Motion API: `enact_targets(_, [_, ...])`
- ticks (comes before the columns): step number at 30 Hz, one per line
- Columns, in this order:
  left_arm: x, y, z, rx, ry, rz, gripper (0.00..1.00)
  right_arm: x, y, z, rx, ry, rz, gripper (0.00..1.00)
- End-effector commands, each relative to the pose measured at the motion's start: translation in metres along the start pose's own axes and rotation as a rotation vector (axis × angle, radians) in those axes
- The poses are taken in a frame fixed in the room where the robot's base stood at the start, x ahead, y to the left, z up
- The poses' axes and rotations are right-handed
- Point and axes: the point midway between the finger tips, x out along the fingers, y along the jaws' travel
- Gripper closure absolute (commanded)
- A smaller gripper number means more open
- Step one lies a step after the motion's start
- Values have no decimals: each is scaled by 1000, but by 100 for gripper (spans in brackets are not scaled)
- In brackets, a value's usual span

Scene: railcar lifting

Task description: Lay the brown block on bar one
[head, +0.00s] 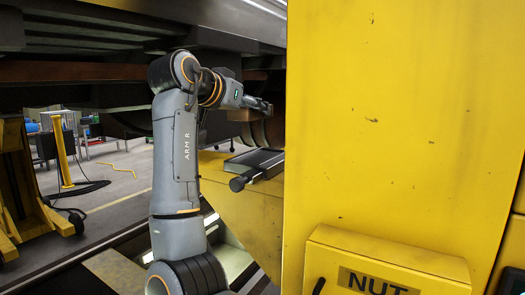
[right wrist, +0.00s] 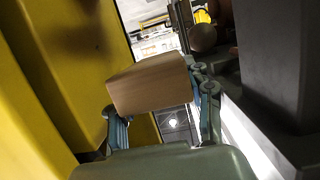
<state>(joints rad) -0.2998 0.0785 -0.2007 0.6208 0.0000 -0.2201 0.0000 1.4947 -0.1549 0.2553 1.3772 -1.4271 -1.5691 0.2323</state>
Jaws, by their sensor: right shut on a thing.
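My right arm, marked ARM R, rises through the middle of the head view, and its gripper (head: 260,104) is high up beside the yellow column. In the right wrist view the gripper (right wrist: 158,100) is shut on the brown block (right wrist: 148,84), with one blue-grey finger at each side. The block (head: 242,115) also shows small in the head view, raised above a yellow ledge. A dark bar-like piece (head: 256,168) lies on that ledge, below the block; no label shows whether it is bar one. My left gripper is not in view.
A large yellow column (head: 400,120) fills the right of the head view, with a yellow box marked NUT (head: 385,262) at its foot. The railcar underside (head: 90,45) hangs overhead. A yellow stand (head: 22,190) and cables (head: 85,190) are at left.

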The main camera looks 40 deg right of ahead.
Motion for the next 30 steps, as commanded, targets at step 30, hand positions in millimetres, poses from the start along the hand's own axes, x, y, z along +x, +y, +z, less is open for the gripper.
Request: enact_targets(30, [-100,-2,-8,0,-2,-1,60,146,-45,76,-5,1,-1,84])
